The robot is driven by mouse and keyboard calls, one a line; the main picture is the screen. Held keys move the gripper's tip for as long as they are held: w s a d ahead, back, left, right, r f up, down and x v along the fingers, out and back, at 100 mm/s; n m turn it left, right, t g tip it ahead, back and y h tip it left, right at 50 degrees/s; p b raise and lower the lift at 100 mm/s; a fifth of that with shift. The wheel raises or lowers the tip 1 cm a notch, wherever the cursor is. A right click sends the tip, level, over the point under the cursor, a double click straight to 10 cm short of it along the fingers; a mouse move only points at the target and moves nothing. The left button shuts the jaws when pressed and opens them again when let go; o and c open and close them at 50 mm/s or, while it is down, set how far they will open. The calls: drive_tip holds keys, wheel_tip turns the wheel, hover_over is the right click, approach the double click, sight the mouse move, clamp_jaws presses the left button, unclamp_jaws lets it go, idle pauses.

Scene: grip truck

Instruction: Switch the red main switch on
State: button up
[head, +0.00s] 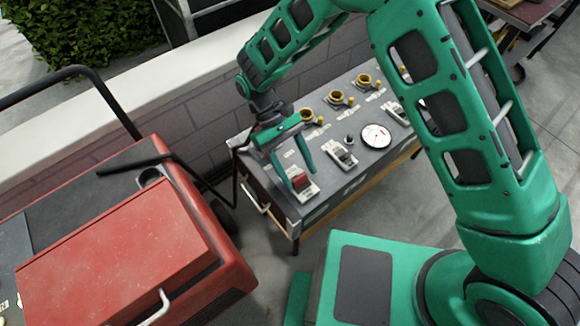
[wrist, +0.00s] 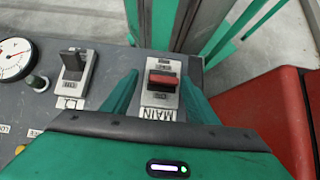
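The red main switch (wrist: 163,79) sits on a light plate marked MAIN, near the end of the grey panel top (wrist: 105,57). In the head view the red switch (head: 300,182) is at the panel's near left corner. My gripper (wrist: 160,92) is open, with one green finger on each side of the switch plate. In the head view my gripper (head: 294,166) points down over the switch. I cannot tell whether the fingers touch the switch. The finger tips partly hide the plate's sides.
Beside the main switch are a dark-handled switch (wrist: 73,63) and a round dial (head: 376,136). Yellow rings (head: 338,98) stand along the panel's back. A red cart (head: 120,255) is at the left, and a low wall (head: 150,80) runs behind.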

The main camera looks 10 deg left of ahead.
drive_tip(key=shift+a+r, duration=0.1)
drive_tip(key=shift+a, duration=0.15)
drive_tip(key=v, duration=1)
drive_tip(key=shift+w+r, duration=0.15)
drive_tip(key=shift+a, duration=0.1)
